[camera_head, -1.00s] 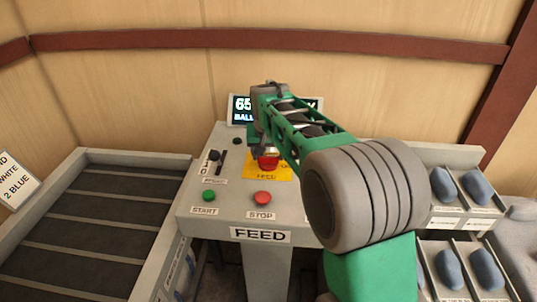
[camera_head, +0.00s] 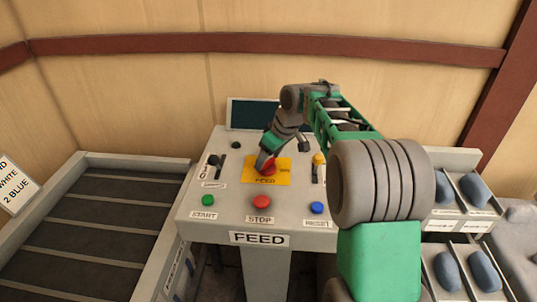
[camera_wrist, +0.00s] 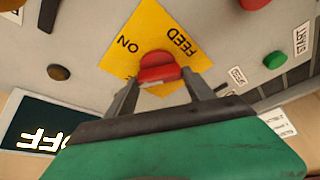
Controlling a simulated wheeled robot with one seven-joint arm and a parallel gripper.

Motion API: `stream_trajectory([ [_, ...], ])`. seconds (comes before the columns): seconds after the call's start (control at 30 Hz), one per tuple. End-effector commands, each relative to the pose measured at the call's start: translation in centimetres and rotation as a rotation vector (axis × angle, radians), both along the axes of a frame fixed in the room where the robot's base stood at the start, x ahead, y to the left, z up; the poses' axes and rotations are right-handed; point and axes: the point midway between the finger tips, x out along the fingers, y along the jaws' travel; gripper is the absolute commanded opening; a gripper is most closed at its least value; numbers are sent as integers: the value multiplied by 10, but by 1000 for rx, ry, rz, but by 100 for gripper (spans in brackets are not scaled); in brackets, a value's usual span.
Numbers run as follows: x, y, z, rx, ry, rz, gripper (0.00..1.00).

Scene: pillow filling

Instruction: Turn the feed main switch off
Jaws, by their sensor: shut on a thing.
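The feed main switch is a red rotary knob (camera_head: 269,168) on a yellow plate (camera_head: 284,171) marked FEED, on the sloped grey control panel. My gripper (camera_head: 264,162) reaches down onto it. In the wrist view, the fingers (camera_wrist: 161,84) are shut on the two sides of the red knob (camera_wrist: 158,66). The word ON shows beside the knob on the plate; the knob's other markings are hidden. The display (camera_head: 254,113) behind is dark in the head view. In the wrist view, large letters reading FF show on the display (camera_wrist: 38,120), partly covered by my gripper.
Green START (camera_head: 208,200), red STOP (camera_head: 261,202) and blue (camera_head: 317,207) buttons line the panel's front. A black slider (camera_head: 220,168) stands left of the plate, a yellow-topped control (camera_head: 319,160) right. A conveyor (camera_head: 80,230) lies left; bins with blue pieces (camera_head: 485,268) lie right.

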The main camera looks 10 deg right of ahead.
Motion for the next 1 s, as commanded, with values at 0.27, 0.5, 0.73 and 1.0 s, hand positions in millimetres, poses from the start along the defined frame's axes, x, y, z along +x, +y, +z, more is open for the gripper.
stream_trajectory([
  [0.27, 2, -2, 5, 1, 2, 257, 21],
  [0.5, 2, -2, 4, 1, 2, 442, 21],
  [0.73, 3, -2, 3, 0, 0, 558, 21],
  [1.0, 3, -2, 1, -1, 0, 610, 21],
])
